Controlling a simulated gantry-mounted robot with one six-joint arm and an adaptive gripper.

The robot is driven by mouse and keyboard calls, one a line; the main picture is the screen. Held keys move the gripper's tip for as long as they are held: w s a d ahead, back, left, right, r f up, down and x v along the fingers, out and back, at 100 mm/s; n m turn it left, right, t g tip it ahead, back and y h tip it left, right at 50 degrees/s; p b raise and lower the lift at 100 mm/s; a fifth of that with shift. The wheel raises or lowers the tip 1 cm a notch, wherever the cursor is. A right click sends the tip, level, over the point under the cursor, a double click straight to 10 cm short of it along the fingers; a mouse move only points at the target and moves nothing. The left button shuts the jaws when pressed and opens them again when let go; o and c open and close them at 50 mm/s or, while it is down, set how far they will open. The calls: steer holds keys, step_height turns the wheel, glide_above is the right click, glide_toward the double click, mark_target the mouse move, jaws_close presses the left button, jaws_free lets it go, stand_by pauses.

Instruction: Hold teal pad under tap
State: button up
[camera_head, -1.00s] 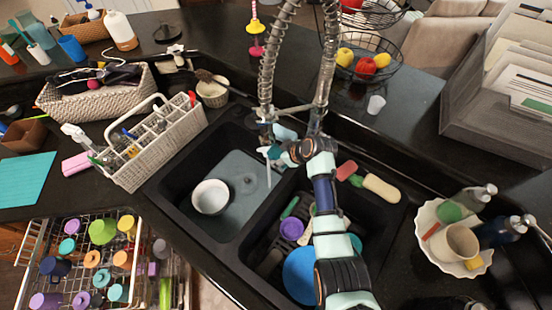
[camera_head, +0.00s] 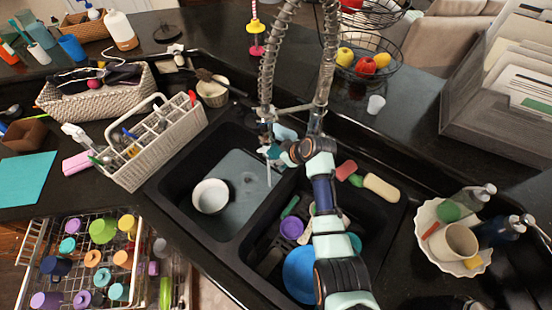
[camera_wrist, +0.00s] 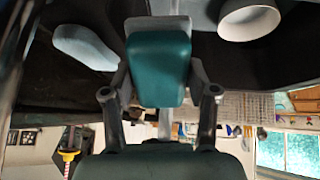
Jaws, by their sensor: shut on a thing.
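My gripper (camera_wrist: 160,82) is shut on the teal pad (camera_wrist: 160,58), which sits between the two fingers in the wrist view. In the head view the pad (camera_head: 274,152) is small and partly hidden by my gripper, close under the tap (camera_head: 267,114). A thin pale stream of water (camera_head: 268,176) hangs below the tap at the sink divider. In the wrist view a pale column (camera_wrist: 157,24) lines up with the pad. I cannot tell whether the water strikes the pad's face or passes beside it.
A white bowl (camera_head: 210,196) sits in the left basin. The right basin holds a blue plate (camera_head: 299,275) and a purple cup (camera_head: 291,228). A white caddy (camera_head: 155,145) stands left; a teal mat (camera_head: 22,178) lies farther left.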

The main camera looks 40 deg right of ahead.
stand_by(0.4)
steer(key=shift+a+p, duration=0.1)
steer(key=shift+p, duration=0.2)
steer(key=shift+a, duration=0.4)
steer(key=shift+p, duration=0.3)
steer(key=shift+s+r+p, duration=0.15)
steer(key=shift+s+p, duration=0.1)
steer(key=shift+p, duration=0.05)
steer(key=shift+s+p, duration=1.1)
steer(key=shift+s, duration=0.15)
steer(key=s+p, duration=0.3)
steer(key=s, duration=0.2)
steer(key=shift+a, duration=0.15)
